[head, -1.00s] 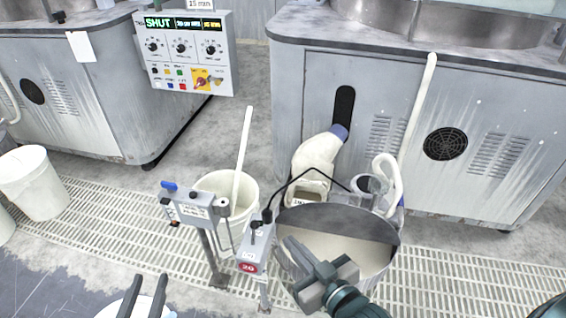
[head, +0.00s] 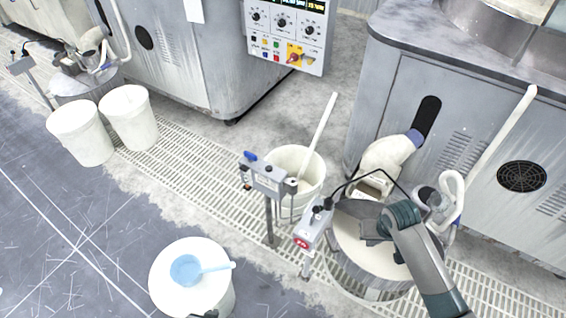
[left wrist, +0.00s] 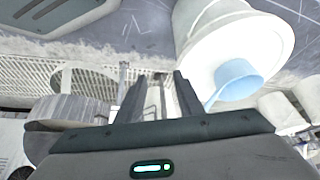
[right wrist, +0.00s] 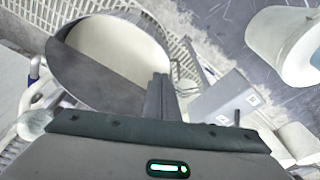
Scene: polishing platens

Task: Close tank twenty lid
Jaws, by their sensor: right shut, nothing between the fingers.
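Tank twenty (head: 372,282) is a round grey tank beside a post with a red 20 tag (head: 302,243). Pale slurry shows in its open part, also in the right wrist view (right wrist: 118,45). A dark grey lid section (head: 352,210) lies along the tank's back side; in the right wrist view the lid (right wrist: 85,75) has a straight edge against the slurry. My right gripper (head: 368,229) is shut and empty over the tank; its fingertips (right wrist: 158,85) show near the rim, contact unclear. My left gripper (left wrist: 158,95) is open and empty; only its dark tip shows at the head view's bottom edge.
A white bucket with a blue scoop (head: 186,270) stands at the front. A control post (head: 268,180) and a white bucket with a stick (head: 300,170) stand left of the tank. A white jug (head: 385,158) and hoses are behind.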

